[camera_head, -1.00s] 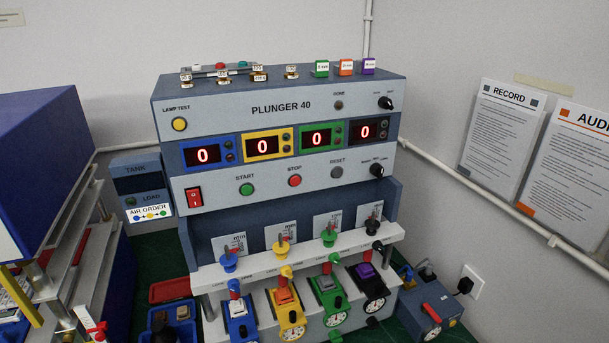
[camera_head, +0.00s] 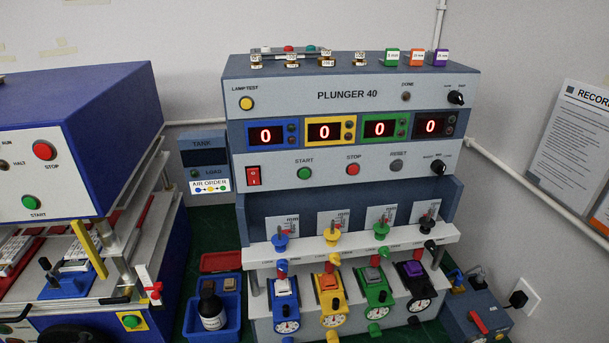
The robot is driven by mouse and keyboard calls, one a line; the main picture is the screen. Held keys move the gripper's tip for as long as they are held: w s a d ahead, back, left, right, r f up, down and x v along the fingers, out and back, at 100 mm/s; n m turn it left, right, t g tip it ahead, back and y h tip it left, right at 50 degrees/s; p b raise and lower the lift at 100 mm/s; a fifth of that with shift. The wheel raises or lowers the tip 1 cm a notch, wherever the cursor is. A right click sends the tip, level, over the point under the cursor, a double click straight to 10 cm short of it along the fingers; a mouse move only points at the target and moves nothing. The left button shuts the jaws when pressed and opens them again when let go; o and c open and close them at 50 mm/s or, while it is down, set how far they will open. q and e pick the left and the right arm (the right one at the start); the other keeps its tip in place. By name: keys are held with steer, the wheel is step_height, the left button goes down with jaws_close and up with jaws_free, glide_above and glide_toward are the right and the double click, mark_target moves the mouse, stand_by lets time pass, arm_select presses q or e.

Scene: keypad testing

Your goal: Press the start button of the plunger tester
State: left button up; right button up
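The plunger tester (camera_head: 347,120), labelled PLUNGER 40, stands in the middle of the head view. Its green start button (camera_head: 304,173) sits on the lower front panel, left of the red stop button (camera_head: 353,170) and the grey reset button (camera_head: 397,165). The red power switch (camera_head: 253,177) is at the panel's left end. Four coloured displays (camera_head: 325,131) each show a red 0. Below are blue, yellow, green and black stations with plungers, keypads and dial gauges. Neither of my grippers is in view.
A blue machine (camera_head: 60,150) with its own start and stop buttons fills the left side. A blue box (camera_head: 475,315) sits at right. The space before the tester's panel is clear.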

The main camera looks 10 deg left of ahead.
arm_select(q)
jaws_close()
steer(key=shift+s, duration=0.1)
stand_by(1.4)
